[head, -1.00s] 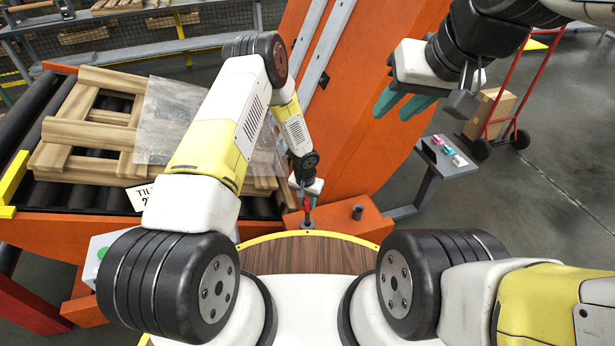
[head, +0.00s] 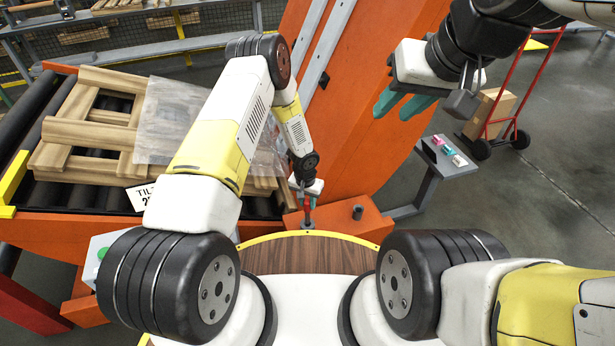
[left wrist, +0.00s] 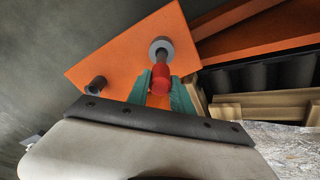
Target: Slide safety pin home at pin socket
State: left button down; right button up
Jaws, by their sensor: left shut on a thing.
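The safety pin has a red handle (left wrist: 160,77) and a grey shaft, and shows as a small red piece in the head view (head: 308,205). My left gripper (left wrist: 161,92) is shut on it, one teal finger on each side of the handle. The pin socket (left wrist: 161,47) is a grey ring on an orange block (head: 345,218). The shaft's end lies at or in the ring; how deep it sits cannot be told. My right gripper (head: 404,104) is raised at the upper right, its teal fingers apart and empty.
A dark peg (head: 357,212) stands on the orange block beside the socket. A roller conveyor with a wooden pallet (head: 80,135) and clear sheet (head: 180,118) is at left. A grey stand (head: 447,160) with small coloured items is at right.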

aim_at(308, 211)
pick_arm(q)
jog(key=shift+f, duration=2.8)
jog(key=c, duration=1.1)
grip_release()
jog(key=shift+o, duration=0.2)
jog(key=r, duration=0.5)
jog(key=s+r, duration=0.1)
jog(key=r, duration=0.1)
jog(key=shift+a+r, duration=0.15)
jog(key=shift+r, duration=0.15)
jog(key=shift+w, duration=0.1)
